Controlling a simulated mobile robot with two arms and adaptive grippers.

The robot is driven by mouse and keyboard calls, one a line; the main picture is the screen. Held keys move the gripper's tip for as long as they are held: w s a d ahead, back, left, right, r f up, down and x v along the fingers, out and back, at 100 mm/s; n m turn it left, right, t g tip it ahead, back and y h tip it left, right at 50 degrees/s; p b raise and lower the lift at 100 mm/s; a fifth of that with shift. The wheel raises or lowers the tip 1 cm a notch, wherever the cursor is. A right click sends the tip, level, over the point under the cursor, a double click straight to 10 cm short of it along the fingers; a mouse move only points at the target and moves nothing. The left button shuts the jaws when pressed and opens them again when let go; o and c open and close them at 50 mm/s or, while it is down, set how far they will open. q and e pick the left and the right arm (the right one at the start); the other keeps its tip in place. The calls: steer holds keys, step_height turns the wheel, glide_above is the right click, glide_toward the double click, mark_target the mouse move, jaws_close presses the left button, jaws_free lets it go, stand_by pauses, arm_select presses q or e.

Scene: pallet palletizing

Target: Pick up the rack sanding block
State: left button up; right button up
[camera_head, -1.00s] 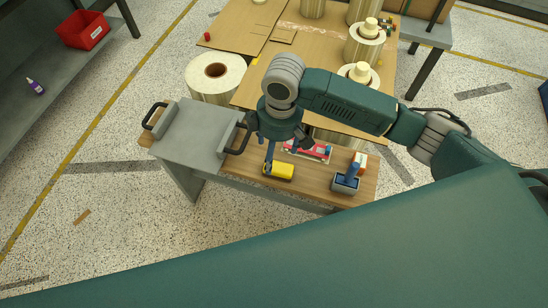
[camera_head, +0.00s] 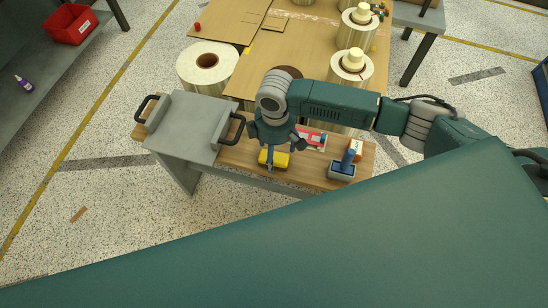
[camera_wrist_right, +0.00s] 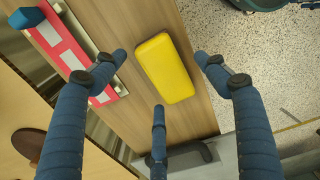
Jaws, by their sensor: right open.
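A yellow rounded block (camera_head: 283,161), which I take to be the rack sanding block, lies on the wooden bench top. It also shows in the right wrist view (camera_wrist_right: 165,68), lying flat. My right gripper (camera_head: 277,150) is over it with its three dark blue fingers spread; one finger hides part of the block in the head view. In the right wrist view the open fingers (camera_wrist_right: 160,72) surround the block's outline, with nothing between them held. How far above the block they are, I cannot tell. My left gripper is out of view.
A red and white item (camera_head: 314,139) lies beside the block. A grey block with a blue handle (camera_head: 342,171) stands further right on the bench. A grey plate with black handles (camera_head: 190,125) is at left. Large film rolls (camera_head: 207,66) stand behind.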

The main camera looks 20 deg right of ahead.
mark_target(275, 154)
steer(key=shift+f, duration=0.1)
steer(key=shift+c, duration=0.2)
steer(key=c, duration=1.3)
steer(key=shift+o, duration=0.2)
step_height(275, 154, up, 20)
steer(key=p, duration=0.1)
